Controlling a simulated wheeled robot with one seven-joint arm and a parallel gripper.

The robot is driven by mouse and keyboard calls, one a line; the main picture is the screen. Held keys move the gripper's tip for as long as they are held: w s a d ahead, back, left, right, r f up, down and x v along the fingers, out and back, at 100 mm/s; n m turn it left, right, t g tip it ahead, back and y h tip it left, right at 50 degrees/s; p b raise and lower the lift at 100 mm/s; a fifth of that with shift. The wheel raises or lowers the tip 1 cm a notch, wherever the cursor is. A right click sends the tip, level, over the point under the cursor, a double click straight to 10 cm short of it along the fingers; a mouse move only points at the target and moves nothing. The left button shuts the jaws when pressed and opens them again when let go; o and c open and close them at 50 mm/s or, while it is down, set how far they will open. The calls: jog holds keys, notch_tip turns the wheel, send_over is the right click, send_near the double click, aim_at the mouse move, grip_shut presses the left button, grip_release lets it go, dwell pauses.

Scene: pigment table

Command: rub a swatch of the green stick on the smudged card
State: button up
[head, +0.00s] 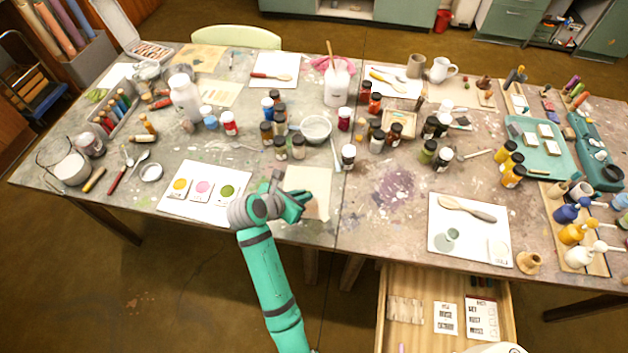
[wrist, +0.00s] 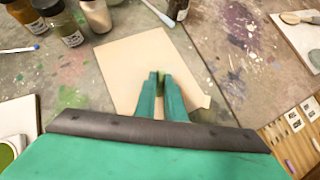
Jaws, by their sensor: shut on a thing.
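My gripper (wrist: 160,76) points down over a beige card (wrist: 122,65) in the wrist view. Its fingers are nearly together, with a small green end, likely the green stick, showing between the tips; most of it is hidden. I cannot tell whether the tip touches the card. In the head view my gripper (head: 298,203) covers part of the card (head: 322,182), which lies at the table's front edge. No clear smudge or green mark shows on the visible part of the card.
A white sheet (head: 178,207) with yellow, pink and green round swatches lies to the left. Bottles and a white bowl (head: 316,128) stand behind the card. A white board (head: 470,246) with a spoon is to the right, above an open drawer (head: 408,278).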

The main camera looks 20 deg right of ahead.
jog(key=shift+s+d, duration=0.35)
jog(key=shift+s, duration=0.35)
jog(key=shift+s+r, duration=0.1)
jog(key=shift+w+r, duration=0.2)
jog(key=shift+r, duration=1.95)
jog(key=shift+s+d+r, duration=0.15)
jog(key=shift+r, duration=1.6)
